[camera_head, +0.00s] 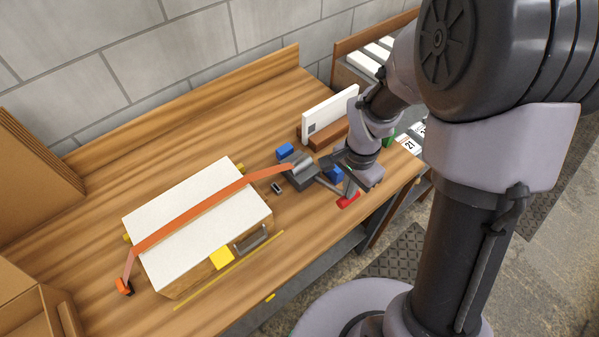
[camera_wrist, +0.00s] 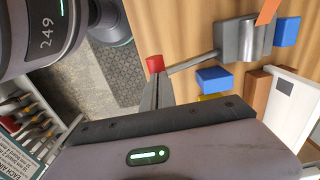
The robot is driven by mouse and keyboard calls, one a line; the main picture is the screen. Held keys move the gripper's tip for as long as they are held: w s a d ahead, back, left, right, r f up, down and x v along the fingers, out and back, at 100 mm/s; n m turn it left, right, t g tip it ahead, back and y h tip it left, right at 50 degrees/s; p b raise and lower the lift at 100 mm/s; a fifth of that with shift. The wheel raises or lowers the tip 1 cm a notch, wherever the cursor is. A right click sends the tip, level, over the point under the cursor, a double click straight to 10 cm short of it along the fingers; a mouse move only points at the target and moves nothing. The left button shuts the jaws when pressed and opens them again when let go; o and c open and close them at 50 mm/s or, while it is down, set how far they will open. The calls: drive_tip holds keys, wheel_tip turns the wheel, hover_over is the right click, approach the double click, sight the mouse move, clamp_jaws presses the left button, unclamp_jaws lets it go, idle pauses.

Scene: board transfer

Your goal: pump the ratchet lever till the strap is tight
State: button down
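The grey ratchet (camera_head: 299,171) is fixed on the wooden bench, with its lever (camera_head: 330,187) reaching toward the front right and ending in a red grip (camera_head: 348,200). The orange strap (camera_head: 205,206) runs from the ratchet over a white-topped wooden box to an orange anchor (camera_head: 123,287) at the left. My gripper (camera_head: 347,185) is at the lever's end. In the wrist view my fingertips (camera_wrist: 156,84) lie right at the red grip (camera_wrist: 155,64), and the ratchet (camera_wrist: 240,41) is beyond it. Whether the fingers are closed on the grip cannot be told.
Blue blocks (camera_wrist: 214,78) stand close beside the ratchet and lever. A white panel (camera_head: 330,112) stands upright behind my gripper. The box (camera_head: 185,230) carries a yellow note (camera_head: 221,258). Cardboard boxes (camera_head: 30,310) are at the left. The bench's front right is mostly clear.

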sight(346, 200)
drive_tip(key=shift+f+b, duration=2.45)
drive_tip(key=shift+f, duration=0.4)
drive_tip(key=r+p, duration=0.3)
drive_tip(key=r, duration=0.1)
drive_tip(key=w+a+r+p, duration=0.1)
drive_tip(key=r+p, duration=0.1)
drive_tip(key=shift+r+p, duration=0.35)
drive_tip(key=r, duration=0.1)
drive_tip(key=s+d+r+p, duration=0.1)
drive_tip(key=r, duration=0.1)
drive_tip(key=shift+s+d+p, duration=0.35)
drive_tip(key=shift+s, duration=0.05)
drive_tip(key=shift+w+a+r+p, duration=0.15)
drive_tip(key=shift+r+p, duration=0.2)
drive_tip(key=shift+r, duration=0.1)
drive_tip(key=shift+w+a+r+p, duration=0.15)
drive_tip(key=shift+r+p, duration=0.2)
drive_tip(key=shift+r, duration=0.1)
drive_tip(key=shift+w+a, duration=0.1)
drive_tip(key=shift+w, duration=0.1)
drive_tip(key=shift+s, duration=0.25)
drive_tip(key=shift+w+f, duration=0.1)
drive_tip(key=shift+w, duration=0.1)
